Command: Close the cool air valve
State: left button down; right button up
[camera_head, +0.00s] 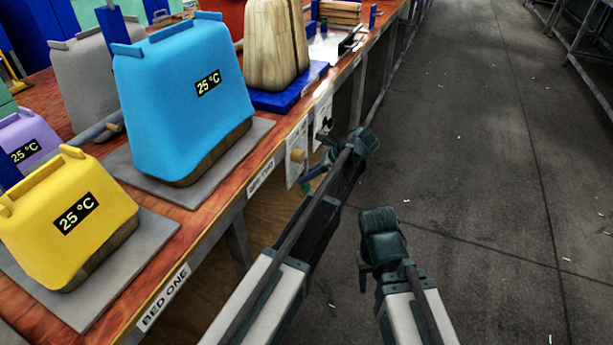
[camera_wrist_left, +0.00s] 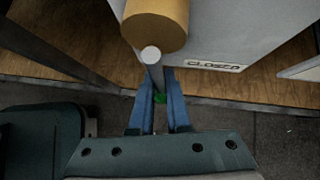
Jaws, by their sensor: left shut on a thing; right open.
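A valve with a brass-coloured round hub (camera_head: 298,155) sits on a white panel (camera_head: 292,172) on the bench front. The left wrist view shows the hub (camera_wrist_left: 157,25), a grey lever rod (camera_wrist_left: 152,65) and a green part (camera_wrist_left: 160,98) at its far end. A "CLOSED" label (camera_wrist_left: 216,67) is to the right of the lever, which does not point at it. My left gripper (camera_head: 308,180) has its blue fingers (camera_wrist_left: 155,105) around the lever's end, shut on it. My right gripper (camera_head: 380,222) is open and empty, away from the bench; its fingertips are hard to see.
A second panel (camera_head: 323,108) is further along the bench front. A blue press block (camera_head: 185,95) and a yellow one (camera_head: 65,220), both reading 25 °C, stand on grey plates above. "BED ONE" (camera_head: 163,298) marks the near bench edge.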

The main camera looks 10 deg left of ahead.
pick_arm(q)
jog(key=shift+s, duration=0.1)
jog(key=c, duration=0.9)
grip_release()
